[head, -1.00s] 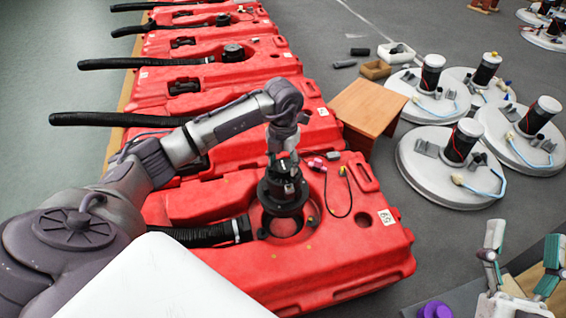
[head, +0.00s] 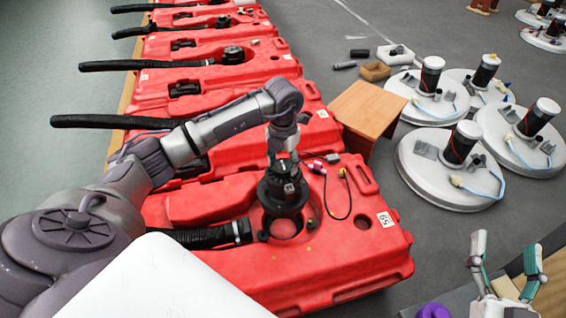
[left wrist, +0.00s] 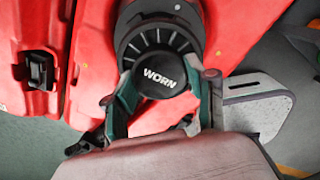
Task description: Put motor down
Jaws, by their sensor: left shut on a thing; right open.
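The black motor (head: 284,198) is upright over the nearest red tank (head: 335,240), by the round opening in its top. My left gripper (head: 283,165) is shut on the motor's top from above. In the left wrist view the motor (left wrist: 159,76) shows a finned cap marked "WORN", with the green fingers of my left gripper (left wrist: 165,92) on both sides of it. I cannot tell whether the motor's base touches the tank. My right gripper (head: 508,262) is open and empty at the lower right.
More red tanks (head: 225,80) with black hoses stand in a row behind. A wooden box (head: 368,108) is at the nearest tank's far right corner. Round white scrubber heads (head: 440,185) with black motors stand on the grey floor at right. A purple object (head: 433,311) is at the bottom edge.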

